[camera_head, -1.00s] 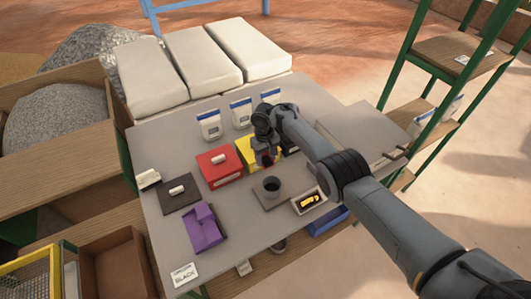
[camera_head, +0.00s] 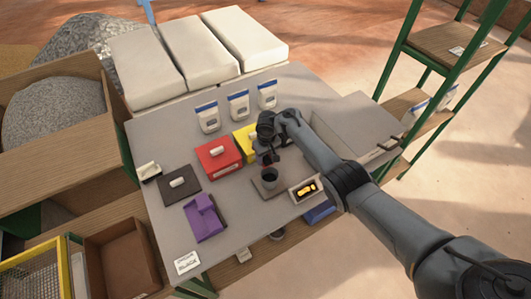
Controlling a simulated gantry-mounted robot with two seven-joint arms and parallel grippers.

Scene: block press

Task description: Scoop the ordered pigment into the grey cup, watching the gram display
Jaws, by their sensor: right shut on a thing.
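The grey cup (camera_head: 270,178), dark inside, stands upright on a flat scale plate (camera_head: 260,190) near the table's middle. The gram display (camera_head: 306,189) beside it glows orange-yellow; its digits are too small to read. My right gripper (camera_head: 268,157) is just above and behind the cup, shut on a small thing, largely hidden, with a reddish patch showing. I cannot tell whether it touches the rim. A white card (camera_head: 187,262) at the front edge reads BLACK. A dark container (camera_head: 179,191), a red one (camera_head: 217,158) and a yellow one (camera_head: 243,143) have white handles or labels on top.
A purple block-like holder (camera_head: 204,218) sits front left. Several white blue-topped bags (camera_head: 238,106) stand behind the containers. A small white-and-dark item (camera_head: 149,171) lies at the left edge. A green-framed shelf (camera_head: 440,75) stands right. My right arm crosses the table's right side.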

